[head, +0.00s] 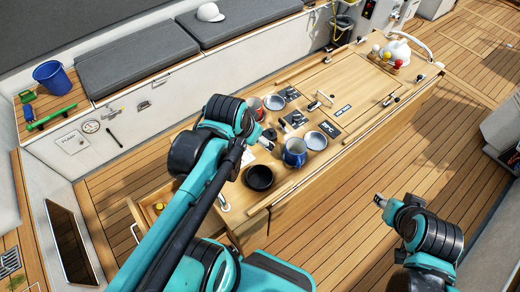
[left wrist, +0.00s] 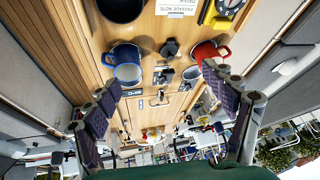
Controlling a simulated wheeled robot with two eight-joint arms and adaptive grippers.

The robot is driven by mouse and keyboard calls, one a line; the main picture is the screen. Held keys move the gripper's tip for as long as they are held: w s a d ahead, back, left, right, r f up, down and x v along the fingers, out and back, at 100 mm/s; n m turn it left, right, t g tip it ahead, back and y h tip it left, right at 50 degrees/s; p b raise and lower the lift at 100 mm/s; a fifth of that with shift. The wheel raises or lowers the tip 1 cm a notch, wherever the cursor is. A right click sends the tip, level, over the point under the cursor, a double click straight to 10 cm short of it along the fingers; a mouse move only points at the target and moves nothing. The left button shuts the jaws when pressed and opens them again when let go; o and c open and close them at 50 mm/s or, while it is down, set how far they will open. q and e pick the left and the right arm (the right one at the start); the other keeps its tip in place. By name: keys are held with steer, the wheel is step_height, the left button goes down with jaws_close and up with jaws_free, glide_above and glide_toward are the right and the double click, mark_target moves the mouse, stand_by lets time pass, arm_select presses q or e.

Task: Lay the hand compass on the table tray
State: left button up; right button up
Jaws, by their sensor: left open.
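The hand compass appears to be the yellow and black instrument (left wrist: 220,10) at the top right edge of the left wrist view, partly cut off. It lies on the wooden table (head: 345,82) beside a white note card and a red mug. In the head view I cannot make it out; my left arm covers that part of the table. My left gripper (left wrist: 167,77) is open and empty, its fingers spread above the tabletop. I cannot make out a separate table tray. My right gripper (head: 379,200) is over the deck, right of the table; its jaws are unclear.
A black bowl (head: 259,177), a blue mug (head: 294,152) and a red mug (left wrist: 208,52) stand on the table close to my left gripper. An open drawer (head: 150,208) sticks out at the table's near-left end. Raised wooden strips edge the tabletop.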

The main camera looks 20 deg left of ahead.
arm_select(q)
steer(key=s+d+n, duration=0.1)
steer(key=d, duration=0.1)
steer(key=s+d+f+n+t, duration=0.1)
steer(key=s+d, duration=0.1)
steer(key=shift+f+t, duration=0.1)
steer(key=shift+t, duration=0.2)
steer(key=shift+f, duration=0.1)
